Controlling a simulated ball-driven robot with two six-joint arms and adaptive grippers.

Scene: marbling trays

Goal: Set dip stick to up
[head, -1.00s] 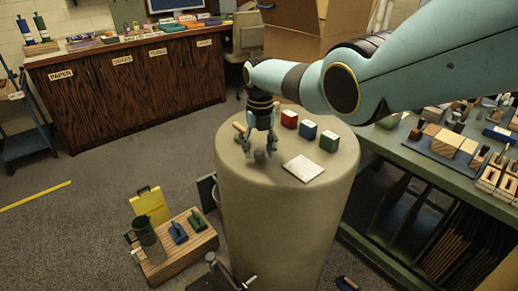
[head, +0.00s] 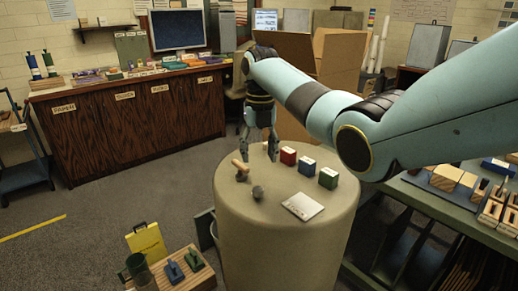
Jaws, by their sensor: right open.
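A short tan wooden stick (head: 240,165), which looks like the dip stick, is at the back left of the round pedestal top (head: 283,230). Its near end looks dark, and I cannot tell for sure whether it lies flat or leans. A small dark grey knob or ball (head: 258,192) is on the top just in front of it. My right gripper (head: 259,157) is open and empty, pointing down, above the back of the pedestal and to the right of the stick. It appears apart from both. My left gripper is not in view.
A green workbench (head: 440,212) is at the right. The pedestal's front is clear.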

